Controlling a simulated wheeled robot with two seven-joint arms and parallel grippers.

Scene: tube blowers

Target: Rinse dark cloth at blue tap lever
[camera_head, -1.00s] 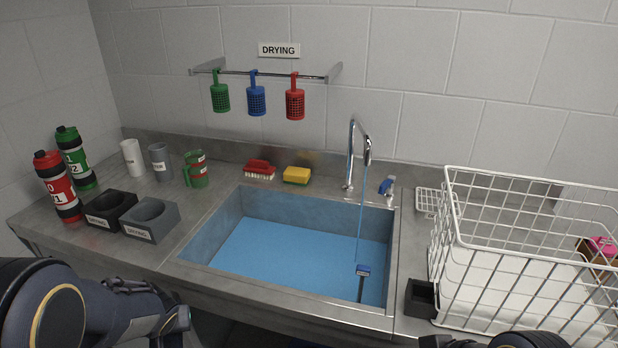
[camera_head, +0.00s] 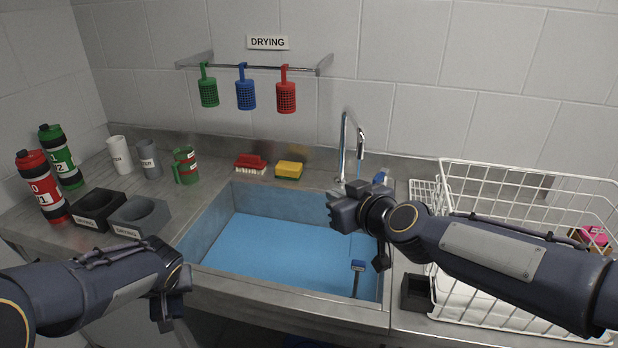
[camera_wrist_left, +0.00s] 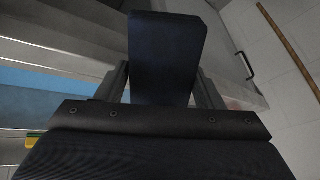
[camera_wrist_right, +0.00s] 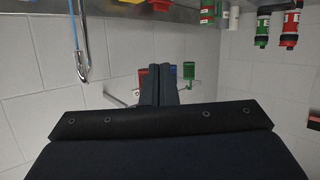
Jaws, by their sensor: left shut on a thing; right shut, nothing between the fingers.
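A dark navy cloth (camera_wrist_left: 168,45) shows as a flat slab between the fingers of my left gripper (camera_wrist_left: 163,88). In the head view my left gripper (camera_head: 172,300) hangs low in front of the counter, left of the sink; the cloth cannot be made out there. The tap (camera_head: 346,148) stands behind the sink, and its blue lever (camera_head: 380,177) is to its right. My right gripper (camera_head: 337,207) is shut and empty, above the sink in front of the tap. Its closed fingertips also show in the right wrist view (camera_wrist_right: 165,82). The arm hides much of the water stream.
A white wire rack (camera_head: 470,168) stands right. Red brush (camera_head: 250,164) and yellow sponge (camera_head: 289,169) lie behind the sink. Cups, bottles and dark holders (camera_head: 140,214) stand left.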

